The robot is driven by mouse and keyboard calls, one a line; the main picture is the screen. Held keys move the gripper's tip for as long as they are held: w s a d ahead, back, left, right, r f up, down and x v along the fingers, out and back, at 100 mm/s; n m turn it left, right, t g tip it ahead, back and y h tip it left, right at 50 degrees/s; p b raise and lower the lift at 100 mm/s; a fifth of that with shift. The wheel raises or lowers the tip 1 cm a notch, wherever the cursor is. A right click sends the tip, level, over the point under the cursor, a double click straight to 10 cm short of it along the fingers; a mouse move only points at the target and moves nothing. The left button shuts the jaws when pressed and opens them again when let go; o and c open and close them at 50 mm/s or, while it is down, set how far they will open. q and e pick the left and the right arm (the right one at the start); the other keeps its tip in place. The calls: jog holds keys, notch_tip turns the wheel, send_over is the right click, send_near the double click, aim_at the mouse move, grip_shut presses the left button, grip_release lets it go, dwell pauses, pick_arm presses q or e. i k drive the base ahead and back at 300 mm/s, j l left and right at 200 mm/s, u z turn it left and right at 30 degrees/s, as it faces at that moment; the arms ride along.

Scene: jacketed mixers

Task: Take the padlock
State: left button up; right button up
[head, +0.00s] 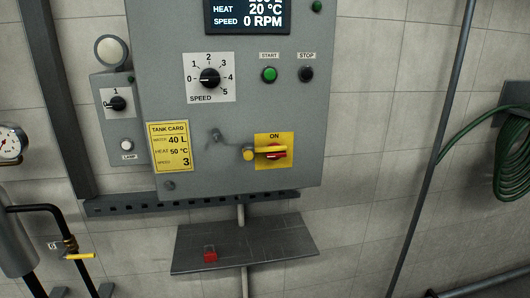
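A small red padlock (210,257) lies on the dark grey shelf (270,242) below the control cabinet, near the shelf's front left. Its fine details are too small to tell. Neither of my grippers shows in the head view. Nothing is seen touching the padlock.
Above the shelf hangs the grey cabinet (228,105) with a speed knob (209,78) and a red and yellow switch (272,152) marked ON. A dark vertical pole (432,150) stands right of the shelf. Pipes with a yellow-handled valve (80,256) are at left. The shelf is otherwise clear.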

aim_at(210, 257)
jog(key=i+j, duration=0.1)
jog(key=j, duration=0.45)
jog(key=i+j, duration=0.1)
jog(key=j, duration=0.45)
jog(key=i+j+z, duration=0.1)
jog(key=j, duration=0.45)
jog(key=i+j, duration=0.1)
jog(key=j, duration=0.45)
